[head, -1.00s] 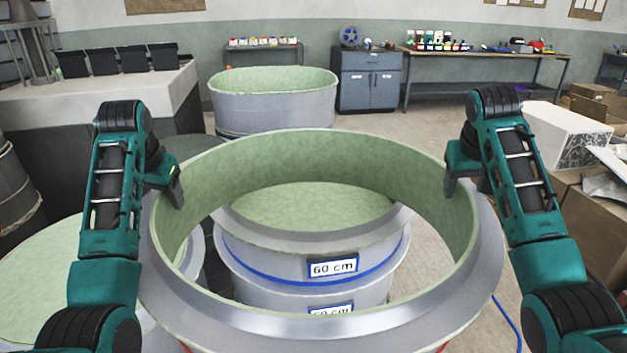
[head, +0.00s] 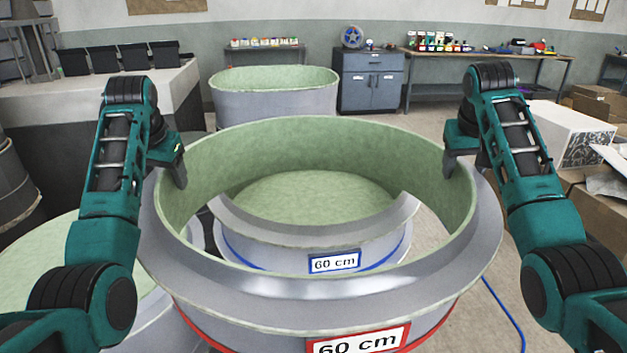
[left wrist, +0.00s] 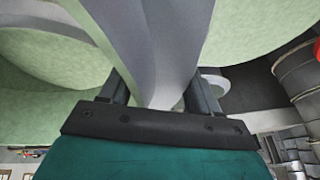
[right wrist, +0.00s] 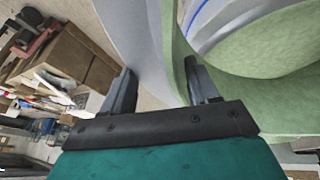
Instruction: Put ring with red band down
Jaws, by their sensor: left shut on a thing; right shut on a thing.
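The ring with the red band (head: 320,285) is a large grey ring with a pale green inside, a red band low on its outside and a "60 cm" label. It hangs in the air in the head view, in front of and above the ring with the blue band (head: 350,243). My left gripper (head: 172,172) is shut on its left wall, and its fingers straddle the wall in the left wrist view (left wrist: 158,92). My right gripper (head: 462,165) is shut on its right wall, as in the right wrist view (right wrist: 160,90). The ring's underside is hidden.
The blue-band ring, also labelled "60 cm", stands behind and below the held ring. Another green-lined mould (head: 60,262) is at the left. An oval tub (head: 275,102) stands further back. Boxes (head: 590,195) are at the right, and a blue cable (head: 505,312) lies on the floor.

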